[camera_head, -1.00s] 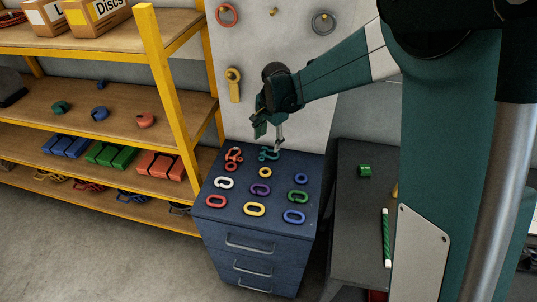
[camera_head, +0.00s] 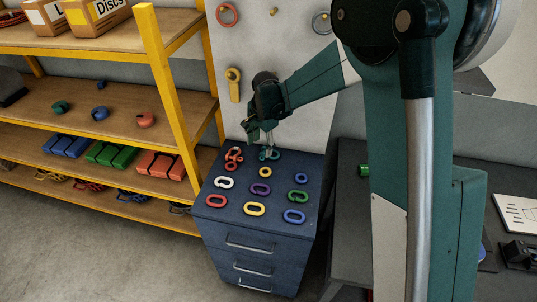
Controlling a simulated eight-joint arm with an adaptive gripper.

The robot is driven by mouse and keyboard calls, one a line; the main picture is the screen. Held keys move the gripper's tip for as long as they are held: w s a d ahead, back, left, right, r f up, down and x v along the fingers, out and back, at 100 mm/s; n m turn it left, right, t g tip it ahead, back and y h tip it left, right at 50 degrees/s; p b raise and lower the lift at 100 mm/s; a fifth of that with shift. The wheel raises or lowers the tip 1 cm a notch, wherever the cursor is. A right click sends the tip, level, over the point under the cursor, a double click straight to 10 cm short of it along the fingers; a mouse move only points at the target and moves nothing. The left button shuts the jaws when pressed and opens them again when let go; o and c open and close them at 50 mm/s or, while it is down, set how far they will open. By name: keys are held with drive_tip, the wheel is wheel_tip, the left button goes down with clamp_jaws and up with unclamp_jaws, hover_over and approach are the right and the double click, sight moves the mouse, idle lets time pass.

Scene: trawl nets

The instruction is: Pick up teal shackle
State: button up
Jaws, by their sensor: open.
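The teal shackle (camera_head: 272,155) lies at the back of the dark blue drawer cabinet's top (camera_head: 238,192), near its middle. My gripper (camera_head: 260,143) points down from above and behind it. The jaws are open, with a fingertip in front of or close to the shackle's left part. I cannot tell whether they touch. Part of the shackle is hidden behind the fingertip.
A red shackle (camera_head: 234,154) lies just left of the teal one. Several coloured links lie in front, among them a white one (camera_head: 224,183) and a purple one (camera_head: 261,188). A yellow-framed shelf (camera_head: 172,100) stands at left. A pegboard (camera_head: 290,60) rises behind.

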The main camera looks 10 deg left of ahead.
sight(260, 157)
drive_tip(key=shift+a+f, duration=0.1)
drive_tip(key=shift+f, duration=0.7)
drive_tip(key=shift+f, duration=0.15)
drive_tip(key=shift+w+a+f, duration=0.15)
drive_tip(key=shift+f, duration=1.1)
drive_tip(key=shift+w+a+f, duration=0.1)
drive_tip(key=shift+f, duration=1.1)
drive_tip(key=shift+c, duration=0.4)
clamp_jaws()
